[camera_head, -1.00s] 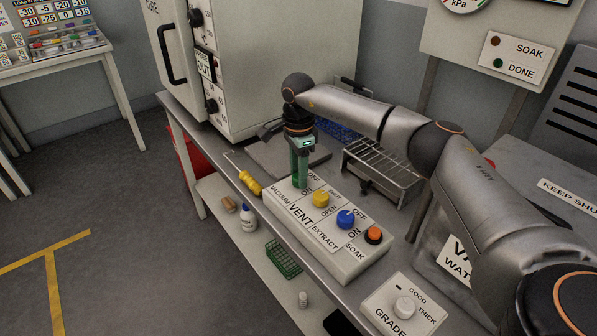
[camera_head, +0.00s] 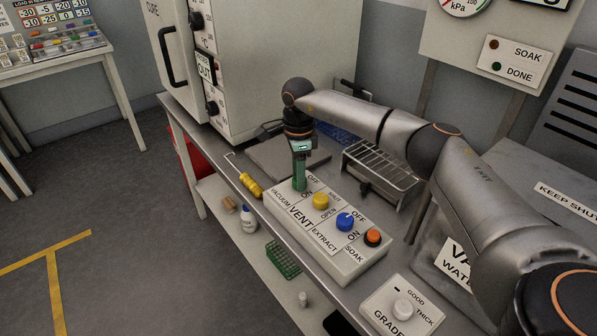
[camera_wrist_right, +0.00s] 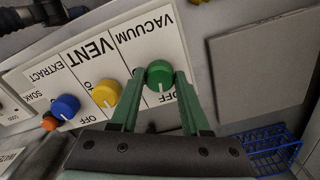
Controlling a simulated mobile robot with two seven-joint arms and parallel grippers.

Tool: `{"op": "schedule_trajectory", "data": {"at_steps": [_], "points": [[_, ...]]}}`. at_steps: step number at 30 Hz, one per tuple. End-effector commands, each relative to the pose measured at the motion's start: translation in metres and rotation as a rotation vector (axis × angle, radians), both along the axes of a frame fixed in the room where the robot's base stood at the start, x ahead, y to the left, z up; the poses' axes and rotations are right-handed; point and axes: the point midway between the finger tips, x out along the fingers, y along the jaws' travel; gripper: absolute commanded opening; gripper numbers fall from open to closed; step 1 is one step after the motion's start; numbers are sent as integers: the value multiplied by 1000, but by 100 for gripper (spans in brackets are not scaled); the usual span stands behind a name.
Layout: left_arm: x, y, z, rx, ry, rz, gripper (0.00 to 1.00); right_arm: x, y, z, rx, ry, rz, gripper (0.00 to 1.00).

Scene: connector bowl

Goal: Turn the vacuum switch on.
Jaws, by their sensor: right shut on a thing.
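The vacuum switch is a green round knob (camera_wrist_right: 159,74) on a white panel marked VACUUM and OFF in the right wrist view. Its white line points toward the OFF label. My right gripper (camera_wrist_right: 158,82) is shut on this knob, with one green finger on each side. In the head view my right gripper (camera_head: 299,187) reaches down to the far left end of the control box (camera_head: 345,265) and hides most of the knob. My left gripper is not in view.
Beside it on the box are a yellow knob (camera_head: 321,201), a blue knob (camera_head: 345,221) and an orange button (camera_head: 373,237). A yellow-handled hook tool (camera_head: 250,185) lies left of the box. A wire rack (camera_head: 385,168) and a flat grey plate (camera_wrist_right: 262,65) are near.

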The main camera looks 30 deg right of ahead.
Motion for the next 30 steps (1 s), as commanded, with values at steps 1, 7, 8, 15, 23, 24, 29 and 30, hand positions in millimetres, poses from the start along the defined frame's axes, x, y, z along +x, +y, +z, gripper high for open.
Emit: {"op": "schedule_trajectory", "data": {"at_steps": [1,7,8,15,23,24,29,30], "points": [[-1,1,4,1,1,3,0,0,0,3,-1,1,-41,0],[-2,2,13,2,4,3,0,0,0,3,-1,1,-230,0],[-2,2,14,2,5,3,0,0,0,3,0,2,-258,0],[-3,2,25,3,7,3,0,1,0,3,0,1,-486,0],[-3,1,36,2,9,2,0,1,-1,3,0,1,-731,0],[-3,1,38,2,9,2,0,1,-1,3,0,0,-770,0],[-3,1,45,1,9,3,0,1,-2,3,-1,0,-922,0],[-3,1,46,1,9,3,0,1,-2,3,-1,0,-958,0]]}}
